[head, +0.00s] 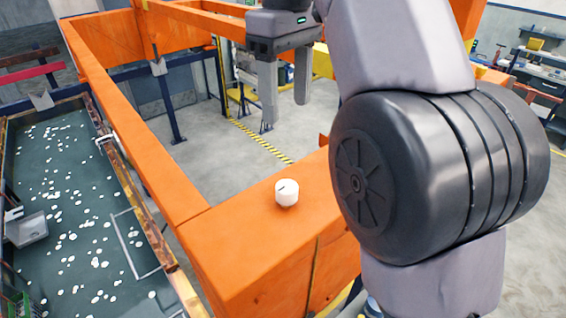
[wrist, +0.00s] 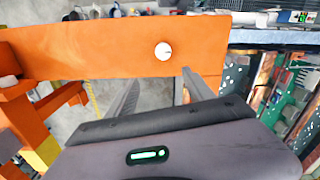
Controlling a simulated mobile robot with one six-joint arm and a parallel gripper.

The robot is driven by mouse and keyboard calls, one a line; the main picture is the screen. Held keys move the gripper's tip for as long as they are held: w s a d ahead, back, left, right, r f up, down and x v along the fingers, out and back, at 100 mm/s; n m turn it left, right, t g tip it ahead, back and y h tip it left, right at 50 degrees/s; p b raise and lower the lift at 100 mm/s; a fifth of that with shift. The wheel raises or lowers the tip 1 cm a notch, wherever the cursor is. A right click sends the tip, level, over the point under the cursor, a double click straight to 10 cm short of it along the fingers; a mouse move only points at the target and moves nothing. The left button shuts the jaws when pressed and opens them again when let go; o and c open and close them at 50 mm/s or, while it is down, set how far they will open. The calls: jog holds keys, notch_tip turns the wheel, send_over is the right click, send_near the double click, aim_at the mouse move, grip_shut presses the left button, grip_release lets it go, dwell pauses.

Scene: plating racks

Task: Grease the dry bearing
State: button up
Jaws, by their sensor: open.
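My gripper (head: 285,110) is open and empty, up and behind the cylinder in the head view. In the wrist view its two fingers (wrist: 160,85) point towards the beam, with the cylinder beyond the tips and nearer the right finger. I cannot make out a bearing or a grease tool for certain.
Orange beams form a frame around open grey floor (head: 215,140). A dark green tank (head: 70,240) with white specks lies at the left, with a grey box (head: 27,230) in it. My arm covers much of the right side. A workbench (head: 540,70) stands at the far right.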

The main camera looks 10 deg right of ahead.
jog(key=s, duration=0.2)
jog(key=b, duration=0.8)
send_over(288, 186)
jog(key=f, duration=0.8)
jog(key=w+f, duration=0.1)
jog(key=f, duration=0.3)
jog(key=shift+a, duration=0.15)
jog(key=f, duration=0.1)
jog(key=s+f+b, duration=0.1)
jog(key=f+b, duration=0.1)
jog(key=shift+s+f, duration=0.25)
jog(key=shift+s, duration=0.1)
jog(key=shift+w+f, duration=0.1)
jog(key=shift+f, duration=0.15)
jog(key=shift+w+f, duration=0.2)
jog(key=shift+w, duration=0.25)
jog(key=shift+s+r, duration=0.15)
jog(key=shift+s, duration=0.15)
jog(key=c, duration=0.5)
grip_shut()
